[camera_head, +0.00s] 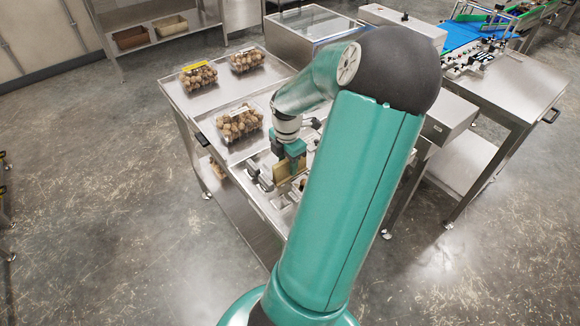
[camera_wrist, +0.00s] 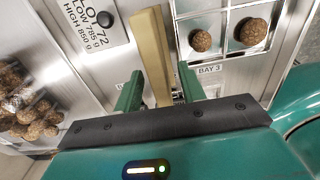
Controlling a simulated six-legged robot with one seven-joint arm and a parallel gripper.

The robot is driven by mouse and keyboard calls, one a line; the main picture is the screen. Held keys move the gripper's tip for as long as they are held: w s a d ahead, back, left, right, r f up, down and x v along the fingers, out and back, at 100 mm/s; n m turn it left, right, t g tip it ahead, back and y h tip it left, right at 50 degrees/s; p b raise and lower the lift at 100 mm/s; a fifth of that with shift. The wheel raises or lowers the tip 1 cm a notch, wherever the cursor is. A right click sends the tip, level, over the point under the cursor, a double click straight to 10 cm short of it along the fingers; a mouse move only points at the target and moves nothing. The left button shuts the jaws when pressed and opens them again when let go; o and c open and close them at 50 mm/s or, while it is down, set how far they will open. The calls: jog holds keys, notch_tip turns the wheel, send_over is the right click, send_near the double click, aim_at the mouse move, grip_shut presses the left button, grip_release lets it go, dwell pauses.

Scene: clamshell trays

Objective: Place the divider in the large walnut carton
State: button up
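The divider (camera_wrist: 152,50) is a flat tan piece. In the wrist view it lies lengthwise between the two green fingers of my gripper (camera_wrist: 160,92). The left finger seems to touch it and a narrow gap shows by the right finger, so I cannot tell whether it is gripped. In the head view the divider (camera_head: 291,182) is upright under my gripper (camera_head: 291,162), above the front part of the steel table. Clear cartons of walnuts stand to the left: a near one (camera_head: 240,123), one with a yellow label (camera_head: 198,77) and one behind (camera_head: 247,60). I cannot tell which is the large one.
A plate with weight-limit text (camera_wrist: 88,22) and a panel with walnuts in square openings (camera_wrist: 213,25), labelled BAY 3 (camera_wrist: 209,70), are close to the fingers. Walnuts (camera_wrist: 28,105) show at left. Grey metal parts crowd the table below my gripper. Tabletop between the cartons is clear.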

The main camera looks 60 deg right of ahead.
jog(key=shift+c, duration=0.2)
grip_shut()
jog(key=shift+r, duration=0.15)
